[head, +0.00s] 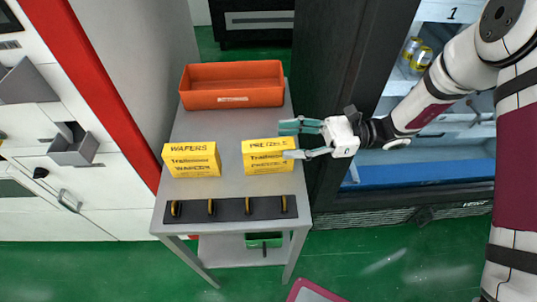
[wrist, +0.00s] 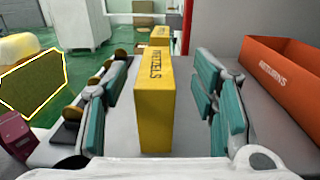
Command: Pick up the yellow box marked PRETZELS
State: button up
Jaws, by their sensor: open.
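The yellow box marked PRETZELS (head: 268,158) stands upright on the grey table (head: 228,128), right of its middle. In the wrist view the PRETZELS box (wrist: 154,112) stands upright between the two teal-padded fingers. My gripper (head: 291,140) is open at the box's right side, with its fingers pointing left. In the wrist view my gripper (wrist: 160,108) shows a visible gap between each finger and the box. The fingers reach around the box's near end without closing on it.
A yellow WAFERS box (head: 191,160) stands to the left on the same table. An orange bin (head: 232,84) lies at the back. A dark strip with several round knobs (head: 231,208) runs along the front edge. A dark-framed cabinet (head: 335,100) stands close on the right.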

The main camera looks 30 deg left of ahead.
aim_at(268, 144)
jog(key=shift+f+x, duration=0.15)
jog(key=shift+x, duration=1.15)
jog(key=shift+f+x, duration=0.15)
jog(key=shift+x, duration=1.15)
jog(key=shift+s, duration=0.2)
grip_shut()
